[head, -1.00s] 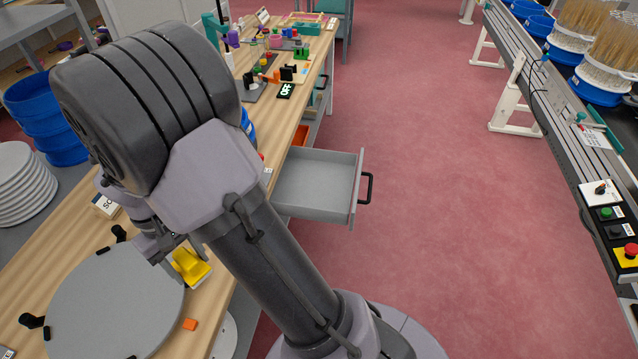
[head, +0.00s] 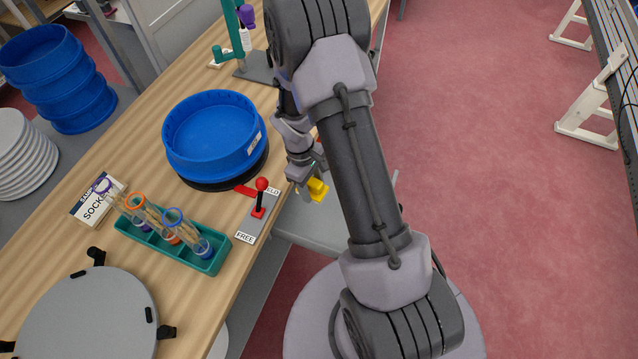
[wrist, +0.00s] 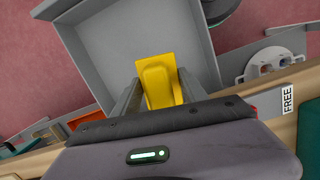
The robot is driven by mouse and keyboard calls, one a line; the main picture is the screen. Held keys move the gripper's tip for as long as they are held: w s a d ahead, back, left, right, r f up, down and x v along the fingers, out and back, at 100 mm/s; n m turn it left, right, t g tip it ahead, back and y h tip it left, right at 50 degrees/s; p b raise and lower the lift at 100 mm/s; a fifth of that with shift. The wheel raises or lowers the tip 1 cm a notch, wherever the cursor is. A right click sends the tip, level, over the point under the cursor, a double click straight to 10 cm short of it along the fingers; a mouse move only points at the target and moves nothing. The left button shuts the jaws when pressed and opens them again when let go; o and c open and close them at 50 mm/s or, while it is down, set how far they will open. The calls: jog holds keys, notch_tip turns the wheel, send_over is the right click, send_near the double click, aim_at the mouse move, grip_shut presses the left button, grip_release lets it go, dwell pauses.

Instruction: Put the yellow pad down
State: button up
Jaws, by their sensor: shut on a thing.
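The yellow pad (head: 317,189) is between the fingers of my gripper (head: 307,190), beside the table's right edge and over the open grey drawer. In the wrist view the pad (wrist: 160,82) is held between both fingers of my gripper (wrist: 158,95), with the grey drawer (wrist: 100,50) behind and below it. The drawer also shows in the head view (head: 310,232), partly hidden by my arm. The drawer's floor around the pad looks bare. How high the pad is above the drawer floor is hard to tell.
A red-knobbed lever (head: 260,196) with HELD and FREE labels stands at the table edge, close to my gripper. A blue sieve (head: 212,135), a teal rack (head: 172,243) of tubes and a grey round plate (head: 85,315) are on the wooden table (head: 150,120).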

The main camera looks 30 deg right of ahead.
aim_at(322, 215)
jog(key=f, duration=0.1)
jog(key=s+d+f+n, duration=0.1)
jog(key=f, duration=0.1)
jog(key=shift+s+d+f+n, duration=0.1)
jog(key=shift+s+d+n, duration=0.15)
jog(key=shift+d+n, duration=0.05)
notch_tip(322, 215, down, 11)
jog(key=b, duration=0.4)
jog(key=shift+d, duration=0.1)
jog(key=o, duration=1.3)
jog(key=shift+r, duration=0.2)
